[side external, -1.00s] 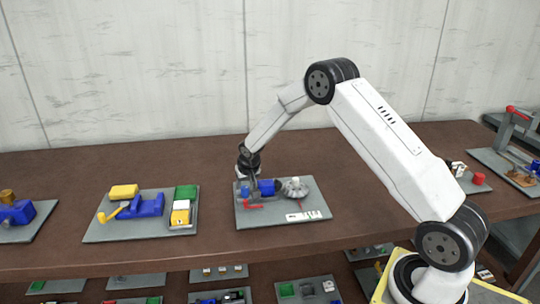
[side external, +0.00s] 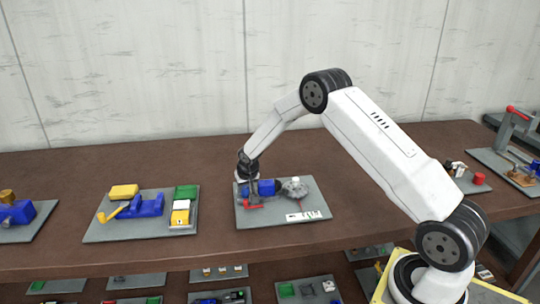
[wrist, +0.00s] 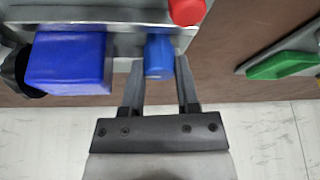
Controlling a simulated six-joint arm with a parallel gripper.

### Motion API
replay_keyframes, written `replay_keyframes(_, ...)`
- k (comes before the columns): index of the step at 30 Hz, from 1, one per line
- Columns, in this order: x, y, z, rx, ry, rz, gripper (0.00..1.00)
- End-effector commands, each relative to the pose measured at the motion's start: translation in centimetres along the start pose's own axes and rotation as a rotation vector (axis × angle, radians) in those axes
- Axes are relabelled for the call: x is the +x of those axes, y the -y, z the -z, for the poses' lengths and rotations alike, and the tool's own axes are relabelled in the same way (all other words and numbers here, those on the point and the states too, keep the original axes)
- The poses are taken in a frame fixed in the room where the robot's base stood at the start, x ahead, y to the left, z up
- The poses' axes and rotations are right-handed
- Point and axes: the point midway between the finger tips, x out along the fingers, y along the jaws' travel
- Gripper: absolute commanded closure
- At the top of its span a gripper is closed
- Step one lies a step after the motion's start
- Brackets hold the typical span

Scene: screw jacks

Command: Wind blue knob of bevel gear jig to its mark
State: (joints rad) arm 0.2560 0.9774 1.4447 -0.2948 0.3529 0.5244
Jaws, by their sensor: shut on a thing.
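The bevel gear jig is a grey plate (side external: 275,220) carrying a blue block (side external: 266,187), a grey bevel gear (side external: 294,188) and a white scale strip (side external: 303,216) with dark marks. In the wrist view the blue knob (wrist: 159,54) sits between the two fingers of my gripper (wrist: 159,72), which is shut on it. The larger blue block (wrist: 68,63) is left of the knob there. In the side view my gripper (side external: 254,199) points down at the jig's left end and largely hides the knob.
A red part (wrist: 187,11) stands close to the knob, just beyond the right finger. Another jig with blue, yellow and green parts (side external: 140,206) lies to the left on the brown table (side external: 215,245). A green part (wrist: 281,66) shows at the right of the wrist view.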

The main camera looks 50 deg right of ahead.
Motion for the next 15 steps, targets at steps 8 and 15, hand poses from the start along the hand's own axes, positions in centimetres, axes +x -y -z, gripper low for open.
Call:
replay_keyframes(8, -0.03, -0.04, -0.01, -0.034, 0.002, 0.015, 1.0)
replay_keyframes(15, -0.03, -0.03, -0.05, -0.104, 0.004, 0.044, 1.0)
